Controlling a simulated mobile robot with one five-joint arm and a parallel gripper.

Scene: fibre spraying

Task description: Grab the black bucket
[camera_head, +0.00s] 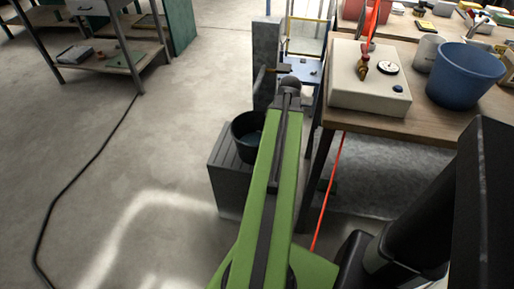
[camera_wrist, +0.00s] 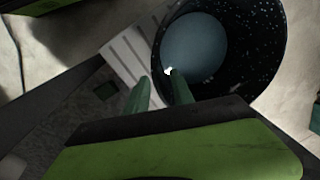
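The black bucket (camera_head: 242,146) stands upright on a grey slatted stand (camera_head: 224,172), left of my green arm, which hides its right side in the head view. In the wrist view the bucket (camera_wrist: 245,28) fills the upper right, with a speckled dark inner wall and a blue-grey bottom. My gripper (camera_wrist: 159,76) shows two green fingers with a gap between them. The right finger overlaps the bucket's opening and the left one lies outside its rim. I cannot tell whether either finger touches the wall. My gripper is not visible in the head view.
A wooden table (camera_head: 395,122) on the right holds a beige box (camera_head: 365,95) with a gauge and a blue bucket (camera_head: 466,78). A grey post (camera_head: 267,60) rises behind the stand. A red hose (camera_head: 328,192) hangs by the table leg. The floor at left is mostly clear.

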